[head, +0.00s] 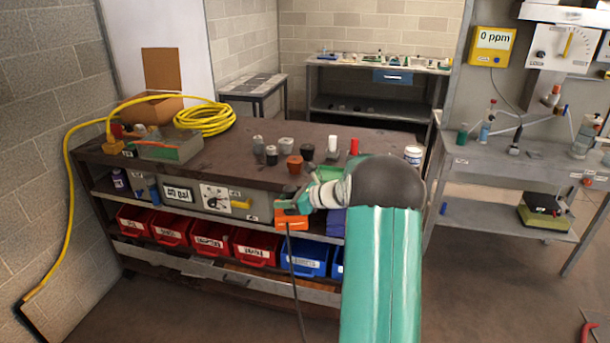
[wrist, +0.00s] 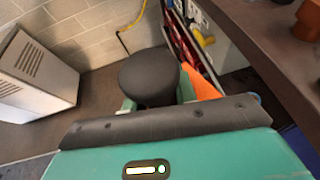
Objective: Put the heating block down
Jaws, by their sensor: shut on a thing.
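My gripper (head: 297,197) is at the front edge of the dark workbench, and its arm reaches in from the lower right. In the wrist view, a dark, round-topped thing, which I take as the heating block (wrist: 149,77), sits between the green fingers. My gripper is shut on it. An orange piece (wrist: 200,83) shows just right of it. An orange piece (head: 291,219) also shows under the gripper in the head view. I cannot tell whether it belongs to the held thing. My gripper hides much of the held thing in the head view.
Several small pots and cups (head: 294,164) stand on the workbench (head: 225,163) behind the gripper. A coiled yellow hose (head: 205,118) lies at its back left. Red bins (head: 210,236) and blue bins (head: 306,257) fill the shelf below. A dark cable (head: 291,270) hangs in front. The bench top's middle left is clear.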

